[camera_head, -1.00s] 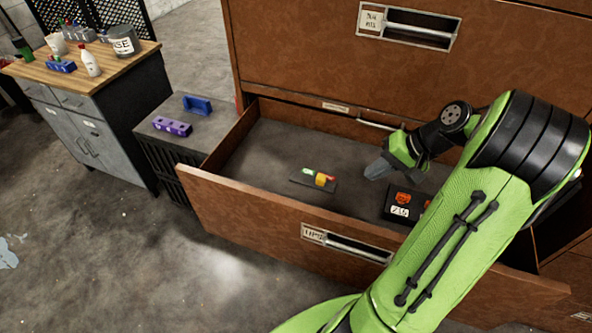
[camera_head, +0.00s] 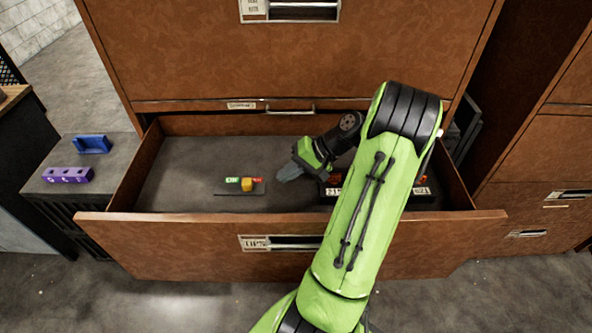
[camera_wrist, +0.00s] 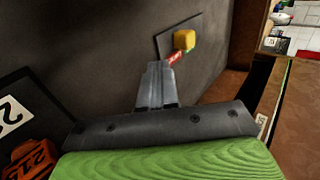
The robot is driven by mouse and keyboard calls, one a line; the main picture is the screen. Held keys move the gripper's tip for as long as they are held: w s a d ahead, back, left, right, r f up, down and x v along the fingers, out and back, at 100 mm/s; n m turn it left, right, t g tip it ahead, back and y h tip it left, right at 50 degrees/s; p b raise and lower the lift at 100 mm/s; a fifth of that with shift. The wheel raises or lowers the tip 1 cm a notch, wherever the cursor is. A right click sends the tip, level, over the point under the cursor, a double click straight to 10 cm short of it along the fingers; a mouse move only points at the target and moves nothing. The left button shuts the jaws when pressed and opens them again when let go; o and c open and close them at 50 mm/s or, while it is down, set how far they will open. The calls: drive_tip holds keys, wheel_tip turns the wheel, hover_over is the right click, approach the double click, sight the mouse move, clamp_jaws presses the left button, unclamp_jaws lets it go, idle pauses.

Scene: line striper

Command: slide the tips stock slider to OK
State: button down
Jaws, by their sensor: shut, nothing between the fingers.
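The tips stock slider is a small dark plate (camera_head: 226,190) on the floor of the open drawer labelled TIPS (camera_head: 180,220). Its yellow-orange knob (camera_head: 247,184) sits between a green label (camera_head: 232,180) at left and a red label (camera_head: 258,180) at right, nearer the red. In the wrist view, the knob (camera_wrist: 184,39) covers much of the plate and the red label (camera_wrist: 176,57) shows below it; the green label is hidden. My gripper (camera_head: 284,174) is shut and empty, just right of the slider. In the wrist view its fingertips (camera_wrist: 158,68) point toward the red end; contact cannot be told.
A dark box with orange parts and number tags (camera_head: 421,191) lies right of my gripper, partly behind my arm. The drawer's front and side walls surround the slider. A purple block (camera_head: 68,175) and a blue holder (camera_head: 92,144) stand on a low cabinet at left.

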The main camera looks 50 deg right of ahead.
sight(244, 181)
drive_tip(key=b+x, duration=0.1)
drive_tip(key=x, duration=0.3)
drive_tip(key=shift+w+a+r+b, duration=0.2)
drive_tip(key=shift+w+a+b, duration=0.15)
drive_tip(key=shift+w+a, duration=0.7)
drive_tip(key=shift+w, duration=0.3)
drive_tip(key=shift+r, duration=0.1)
drive_tip(key=shift+w+a, duration=0.3)
drive_tip(key=w+a+p, duration=0.1)
drive_tip(key=w+a, duration=0.1)
drive_tip(key=w, duration=0.1)
drive_tip(key=shift+w+a+p, duration=0.15)
drive_tip(key=shift+a+p, duration=0.15)
drive_tip(key=shift+p, duration=0.1)
